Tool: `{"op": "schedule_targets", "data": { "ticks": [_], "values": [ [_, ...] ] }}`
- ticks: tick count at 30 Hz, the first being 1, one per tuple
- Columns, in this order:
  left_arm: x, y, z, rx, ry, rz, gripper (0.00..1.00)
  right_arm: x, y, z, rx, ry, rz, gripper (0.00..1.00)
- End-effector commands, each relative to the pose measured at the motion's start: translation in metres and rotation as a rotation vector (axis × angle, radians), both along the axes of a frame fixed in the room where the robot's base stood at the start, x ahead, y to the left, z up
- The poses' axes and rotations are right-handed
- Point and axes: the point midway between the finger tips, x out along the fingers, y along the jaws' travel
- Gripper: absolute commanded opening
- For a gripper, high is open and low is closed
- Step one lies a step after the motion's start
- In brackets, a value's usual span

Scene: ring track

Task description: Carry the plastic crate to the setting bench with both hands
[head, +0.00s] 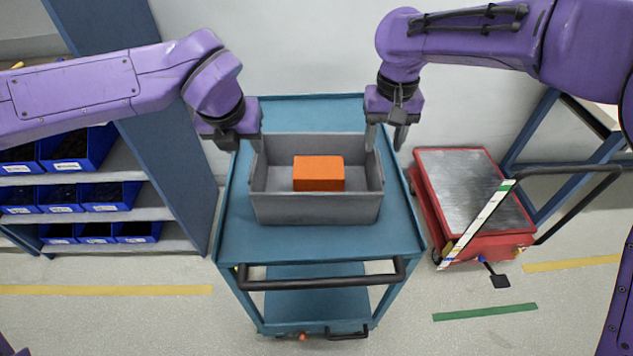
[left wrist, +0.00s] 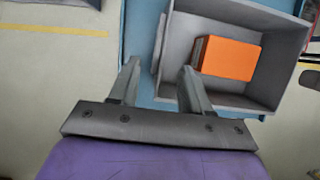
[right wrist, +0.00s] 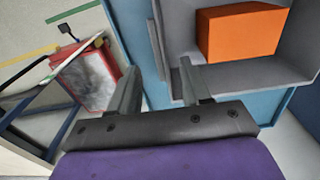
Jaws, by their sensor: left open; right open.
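The grey plastic crate (head: 316,209) sits on top of a blue cart (head: 300,244), with an orange block (head: 318,173) inside it. My left gripper (head: 248,146) is open at the crate's left side. In the left wrist view, its fingers (left wrist: 158,72) lie either side of the crate's side wall (left wrist: 160,40), one over the inside. My right gripper (head: 385,140) is open at the crate's right side. In the right wrist view, its fingers (right wrist: 160,72) likewise lie either side of the opposite wall (right wrist: 157,45). Neither grips the wall. The setting bench cannot be identified for certain.
A shelf rack with blue bins (head: 84,194) stands at the left. A red lift cart (head: 470,200) with a metal top stands close at the right, before a blue-framed bench (head: 590,118). The cart's black handle (head: 320,280) faces me. A wall is behind.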

Motion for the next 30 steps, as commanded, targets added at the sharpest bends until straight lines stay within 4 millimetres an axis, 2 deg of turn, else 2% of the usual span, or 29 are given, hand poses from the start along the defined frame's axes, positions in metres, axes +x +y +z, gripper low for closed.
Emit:
{"op": "schedule_targets", "data": {
  "ticks": [9,13,18,26,27,29,30],
  "values": [
    [0.023,-0.001,-0.057,0.001,0.004,-0.003,0.48,-0.001,-0.001,-0.062,-0.001,0.005,-0.001,0.48],
    [0.031,-0.001,-0.074,0.001,0.003,-0.002,0.48,0.0,-0.001,-0.081,-0.001,0.003,0.0,0.48],
    [0.035,-0.001,-0.085,0.001,0.001,-0.002,0.48,0.0,-0.001,-0.092,-0.001,0.001,0.0,0.48],
    [0.036,-0.001,-0.086,0.001,0.0,-0.002,0.48,0.0,-0.001,-0.093,-0.001,0.0,0.0,0.48],
    [0.036,-0.001,-0.086,0.001,0.0,-0.002,0.41,0.0,-0.001,-0.093,-0.001,0.0,0.0,0.41],
    [0.036,-0.001,-0.086,0.001,0.0,-0.002,0.22,0.0,-0.001,-0.093,-0.001,0.0,0.0,0.22],
    [0.036,-0.001,-0.086,0.001,0.001,-0.002,0.09,0.0,-0.001,-0.093,-0.001,0.0,0.0,0.09]
  ]
}}
